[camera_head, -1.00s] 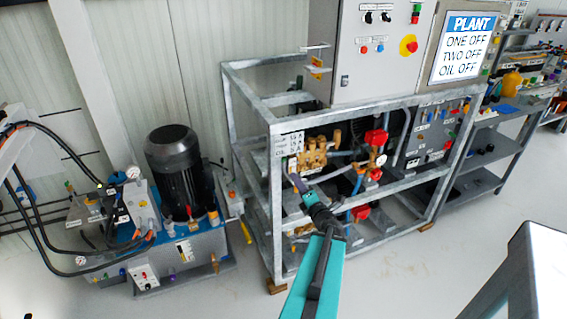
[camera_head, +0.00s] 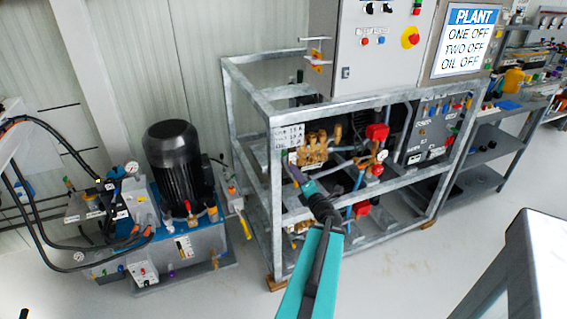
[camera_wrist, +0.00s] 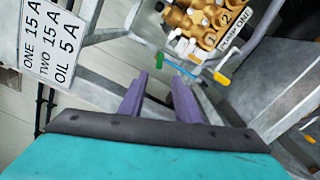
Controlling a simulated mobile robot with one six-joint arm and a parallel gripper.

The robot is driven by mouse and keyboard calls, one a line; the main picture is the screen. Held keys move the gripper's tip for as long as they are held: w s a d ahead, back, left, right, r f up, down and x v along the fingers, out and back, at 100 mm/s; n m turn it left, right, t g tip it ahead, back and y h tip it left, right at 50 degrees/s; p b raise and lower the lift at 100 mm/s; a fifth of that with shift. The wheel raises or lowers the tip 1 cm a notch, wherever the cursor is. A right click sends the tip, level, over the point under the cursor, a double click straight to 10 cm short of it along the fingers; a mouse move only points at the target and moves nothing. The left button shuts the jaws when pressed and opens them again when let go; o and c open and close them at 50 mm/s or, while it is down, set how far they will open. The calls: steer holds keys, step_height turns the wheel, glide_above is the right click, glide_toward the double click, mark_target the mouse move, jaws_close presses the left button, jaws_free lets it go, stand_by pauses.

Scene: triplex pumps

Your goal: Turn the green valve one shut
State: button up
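A small green valve handle (camera_wrist: 160,60) shows in the wrist view just beyond my fingertips, at the left end of a blue-green pipe below the brass pump (camera_wrist: 207,20). My gripper (camera_wrist: 158,80) has two purple fingers spread apart with nothing between them. The green handle stands ahead of the gap between the fingers and appears apart from them. In the head view my gripper (camera_head: 292,172) reaches to the front left of the pump frame, below the small white sign. The valve is too small there to make out clearly.
A galvanised frame (camera_head: 355,109) surrounds the pump, with a post close to my gripper. A yellow handle (camera_wrist: 221,78) sits right of the green one. A sign (camera_wrist: 48,45) hangs at left. A black motor unit (camera_head: 178,160) stands left; the floor in front is clear.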

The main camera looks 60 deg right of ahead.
mark_target(283, 156)
steer(key=shift+b+x, duration=1.85)
steer(key=shift+b, duration=1.85)
steer(key=shift+w+d+f+b, duration=0.1)
steer(key=shift+w+b, duration=0.05)
steer(key=shift+b, duration=0.4)
steer(key=x, duration=0.3)
steer(key=shift+w+d, duration=0.2)
steer(key=shift+p+x, duration=0.3)
steer(key=shift+x, duration=2.05)
steer(key=shift+c, duration=0.3)
jaws_close()
